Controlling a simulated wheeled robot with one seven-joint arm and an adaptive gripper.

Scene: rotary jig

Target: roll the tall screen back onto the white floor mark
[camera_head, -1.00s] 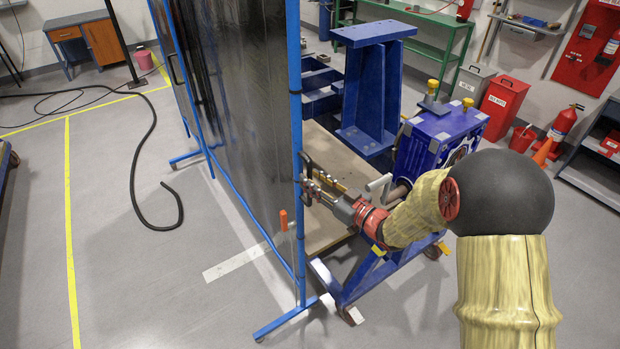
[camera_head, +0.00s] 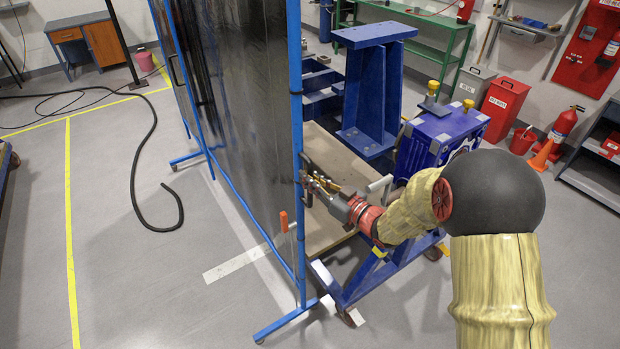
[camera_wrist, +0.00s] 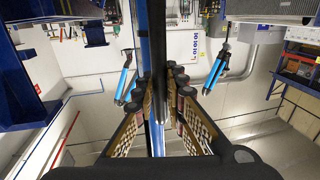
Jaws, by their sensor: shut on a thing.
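The tall screen (camera_head: 240,130) is a dark translucent sheet in a blue frame, standing upright left of centre in the head view. Its near post (camera_head: 297,120) carries a dark handle (camera_head: 305,165) and stands on a blue foot (camera_head: 285,320). My gripper (camera_head: 314,183) is shut on the handle. In the wrist view my gripper (camera_wrist: 158,88) has its two fingers on either side of the dark handle bar (camera_wrist: 157,45), with blue post behind. The white floor mark (camera_head: 230,266) is a strip left of the near foot, meeting the screen's lower edge.
A blue wheeled jig (camera_head: 380,275) with a wooden board and a blue bracket (camera_head: 370,90) stands close on the screen's right. A black hose (camera_head: 135,185) lies on the left floor. A yellow line (camera_head: 70,230) runs further left. Floor between line and screen is largely clear.

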